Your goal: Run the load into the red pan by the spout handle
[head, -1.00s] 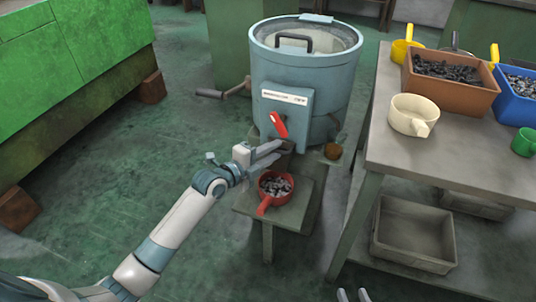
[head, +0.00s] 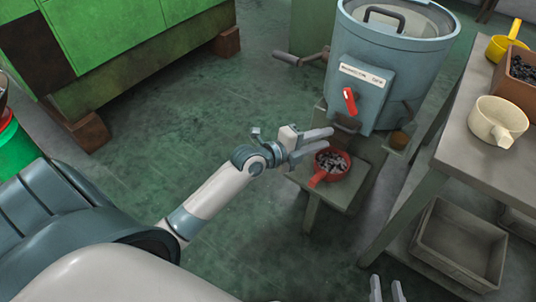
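The red pan (head: 336,166) stands on a small green-grey stand below the spout, with dark and silvery small parts in it. The red spout handle (head: 349,100) is on the front of the blue-grey drum machine (head: 388,62), slanting down to the right.
A workbench (head: 462,140) at the right bears a cream scoop (head: 497,121), a yellow scoop (head: 508,43) and a brown bin (head: 513,78). A grey tray (head: 459,244) lies on its lower shelf. A crank (head: 300,57) sticks out left of the drum. The floor at left is open.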

